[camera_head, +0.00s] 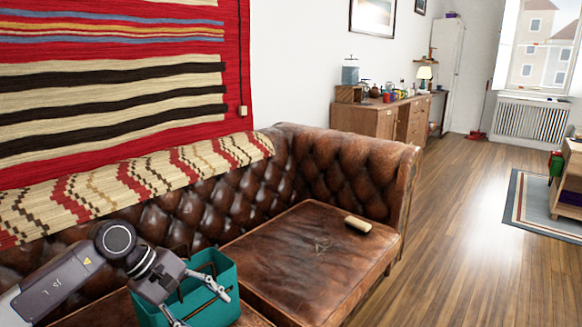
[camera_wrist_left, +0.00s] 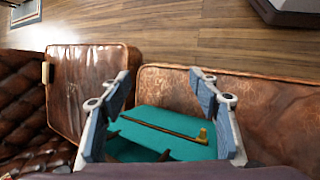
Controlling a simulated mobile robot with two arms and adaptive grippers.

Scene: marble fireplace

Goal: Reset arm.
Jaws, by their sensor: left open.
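My left gripper (camera_head: 204,310) comes in from the left in the head view, low over the brown leather sofa (camera_head: 305,245). Its fingers are spread apart with nothing between them, and they also show in the left wrist view (camera_wrist_left: 160,78). A teal open box (camera_head: 226,270) stands on the sofa seat right by the gripper, partly hidden by it. In the left wrist view the box (camera_wrist_left: 150,115) lies beyond and between the fingers. A thin brown stick-like thing (camera_wrist_left: 158,127) and a small yellow piece (camera_wrist_left: 203,136) show at the box. My right gripper is not seen.
A small beige block (camera_head: 358,224) lies on the right seat cushion. A patterned throw (camera_head: 140,185) covers the sofa back, below a red striped wall hanging (camera_head: 110,85). A wooden cabinet (camera_head: 365,122) with several items stands behind.

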